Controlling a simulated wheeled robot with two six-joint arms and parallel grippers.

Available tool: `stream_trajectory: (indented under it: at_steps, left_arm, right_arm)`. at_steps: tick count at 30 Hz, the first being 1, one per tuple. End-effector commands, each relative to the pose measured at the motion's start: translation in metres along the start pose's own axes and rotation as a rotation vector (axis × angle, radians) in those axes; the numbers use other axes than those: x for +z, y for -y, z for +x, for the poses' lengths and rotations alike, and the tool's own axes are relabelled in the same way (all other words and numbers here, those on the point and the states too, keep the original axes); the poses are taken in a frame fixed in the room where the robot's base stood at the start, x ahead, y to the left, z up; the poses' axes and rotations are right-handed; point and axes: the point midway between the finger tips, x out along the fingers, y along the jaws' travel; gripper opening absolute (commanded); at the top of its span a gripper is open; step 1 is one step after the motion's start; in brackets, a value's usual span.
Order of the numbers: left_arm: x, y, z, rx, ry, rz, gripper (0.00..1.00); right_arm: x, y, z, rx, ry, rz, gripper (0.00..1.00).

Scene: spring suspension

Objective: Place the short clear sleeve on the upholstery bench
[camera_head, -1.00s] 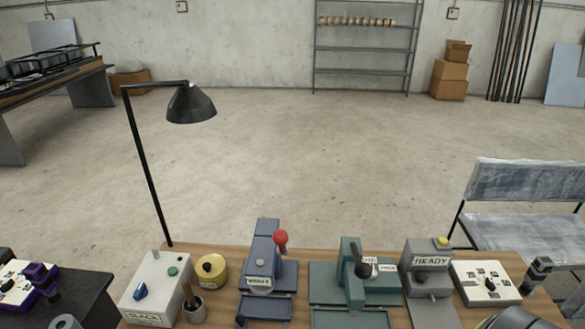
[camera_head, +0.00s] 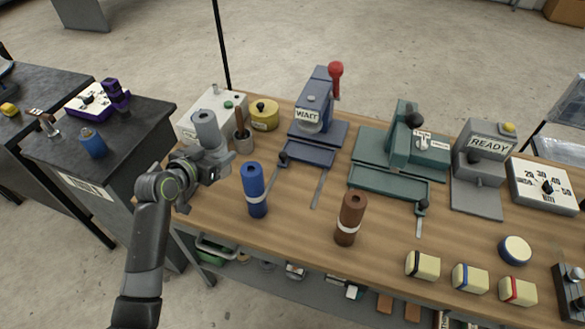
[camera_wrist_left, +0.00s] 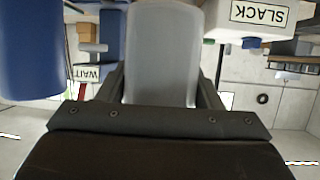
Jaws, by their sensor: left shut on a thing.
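My left gripper (camera_head: 200,165) is shut on a grey, cloudy sleeve (camera_head: 207,131), held upright at the left end of the wooden workbench (camera_head: 300,235). In the left wrist view the sleeve (camera_wrist_left: 162,50) sits between the two fingers (camera_wrist_left: 160,95), its lower part hidden by the gripper. I cannot tell whether its base touches the bench. My right gripper is not in view.
A blue cylinder (camera_head: 254,190) and a brown cylinder (camera_head: 350,219) stand on the wooden bench. Behind are the SLACK box (camera_head: 190,127), a yellow tin (camera_head: 264,115), and the WAIT (camera_head: 318,130) and READY (camera_head: 484,170) machines. Bare wood shows between the two cylinders.

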Motion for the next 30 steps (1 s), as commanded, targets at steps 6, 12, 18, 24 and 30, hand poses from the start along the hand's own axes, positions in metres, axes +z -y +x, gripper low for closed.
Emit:
stream_trajectory:
  at_steps: [6, 12, 18, 24, 30]
  left_arm:
    - [0.017, -0.001, 0.007, 0.001, 0.003, -0.004, 0.38]
    - [0.049, -0.001, 0.020, -0.001, 0.002, -0.004, 0.38]
    - [0.068, -0.001, 0.028, 0.000, 0.001, -0.003, 0.38]
    - [0.090, -0.001, 0.038, 0.000, 0.000, -0.001, 0.38]
    - [0.091, -0.001, 0.038, -0.001, -0.003, 0.000, 0.38]
  right_arm:
    - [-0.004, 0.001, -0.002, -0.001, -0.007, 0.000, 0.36]
    - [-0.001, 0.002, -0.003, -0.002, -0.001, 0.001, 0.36]
    - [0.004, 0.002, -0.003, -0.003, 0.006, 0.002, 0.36]
    - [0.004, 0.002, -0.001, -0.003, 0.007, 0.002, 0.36]
    - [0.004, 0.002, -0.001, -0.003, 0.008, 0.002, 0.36]
